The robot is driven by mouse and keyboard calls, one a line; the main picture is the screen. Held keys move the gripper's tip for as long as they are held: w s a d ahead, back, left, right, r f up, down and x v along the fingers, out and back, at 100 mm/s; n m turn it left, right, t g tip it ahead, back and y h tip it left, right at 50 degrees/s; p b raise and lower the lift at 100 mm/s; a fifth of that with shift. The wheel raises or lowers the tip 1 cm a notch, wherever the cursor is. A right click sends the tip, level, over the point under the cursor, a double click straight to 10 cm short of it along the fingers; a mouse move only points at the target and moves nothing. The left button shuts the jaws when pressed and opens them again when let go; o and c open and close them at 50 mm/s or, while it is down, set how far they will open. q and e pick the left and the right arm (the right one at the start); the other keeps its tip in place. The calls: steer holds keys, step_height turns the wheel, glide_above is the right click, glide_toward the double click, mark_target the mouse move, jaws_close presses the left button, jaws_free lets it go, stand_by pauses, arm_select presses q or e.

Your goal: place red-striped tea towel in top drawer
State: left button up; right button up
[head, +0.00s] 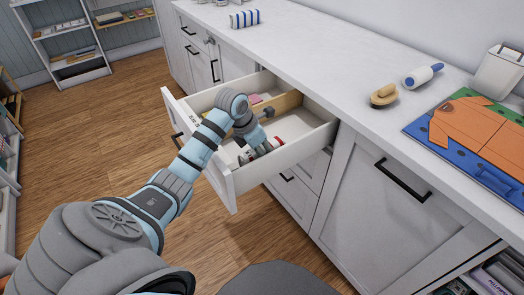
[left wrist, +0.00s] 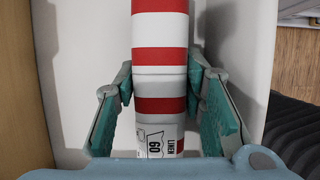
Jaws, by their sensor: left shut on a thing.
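The red-striped tea towel (head: 247,156) is a rolled bundle inside the open top drawer (head: 290,152). In the left wrist view the towel (left wrist: 160,45) has red and white bands and a grey label end reading "LINEN 60". My left gripper (head: 256,142) reaches down into the drawer and is shut on the towel, with one finger on each side of it (left wrist: 160,110). The gripper partly hides the towel in the head view. My right gripper is not in view.
A wooden divider (head: 286,103) splits the drawer, with small coloured items behind it. Drawer floor right of my gripper is clear.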

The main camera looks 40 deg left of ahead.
arm_select(q)
steer(key=shift+s, duration=0.1)
steer(key=o, duration=1)
steer(key=shift+r, duration=0.25)
steer(key=p+v, duration=0.2)
steer(key=v, duration=1)
steer(key=shift+a+p, duration=0.1)
steer(key=shift+p, duration=0.2)
steer(key=shift+f, duration=0.1)
